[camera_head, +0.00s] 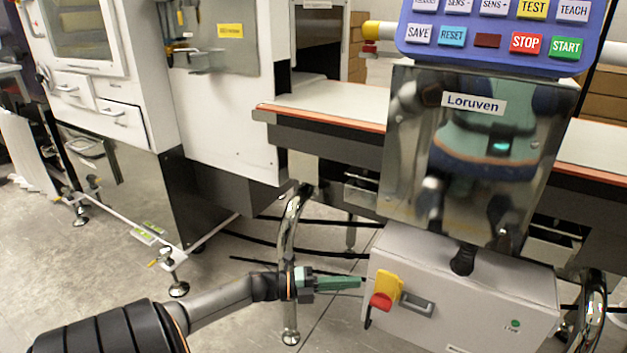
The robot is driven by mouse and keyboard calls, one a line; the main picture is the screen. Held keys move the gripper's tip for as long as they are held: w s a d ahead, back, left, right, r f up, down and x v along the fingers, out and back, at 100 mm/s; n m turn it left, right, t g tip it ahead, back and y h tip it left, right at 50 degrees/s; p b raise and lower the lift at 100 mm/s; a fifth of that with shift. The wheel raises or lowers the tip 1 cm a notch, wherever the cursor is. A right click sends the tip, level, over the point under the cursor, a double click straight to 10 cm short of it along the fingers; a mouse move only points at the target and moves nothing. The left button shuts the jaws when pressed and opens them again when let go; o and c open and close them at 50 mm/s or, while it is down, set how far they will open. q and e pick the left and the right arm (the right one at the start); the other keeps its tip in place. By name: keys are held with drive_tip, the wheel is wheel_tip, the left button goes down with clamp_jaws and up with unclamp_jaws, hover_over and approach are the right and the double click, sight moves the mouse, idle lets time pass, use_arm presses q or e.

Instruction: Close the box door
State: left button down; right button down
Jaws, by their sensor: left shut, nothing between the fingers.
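The box (480,262) is a light grey cabinet below the steel panel. Its front face carries a yellow and red rotary switch (386,290) and a grey recessed handle (417,304). I cannot tell from this view whether the door stands ajar. My left gripper (360,283) comes in from the left with green fingers. It is shut and empty, with its tips close to the box's left edge, near the switch. I cannot tell whether they touch the box. My right gripper is not in view.
A control panel (420,35) with coloured buttons sits above a shiny steel plate (470,150) labelled Loruven. A conveyor belt (330,104) runs behind. A curved chrome leg (289,240) stands behind my left wrist. White machine cabinets (215,110) stand at left. Dark cables cross the floor.

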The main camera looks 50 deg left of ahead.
use_arm(q)
drive_tip(key=a+b, duration=0.2)
drive_tip(key=a, duration=0.8)
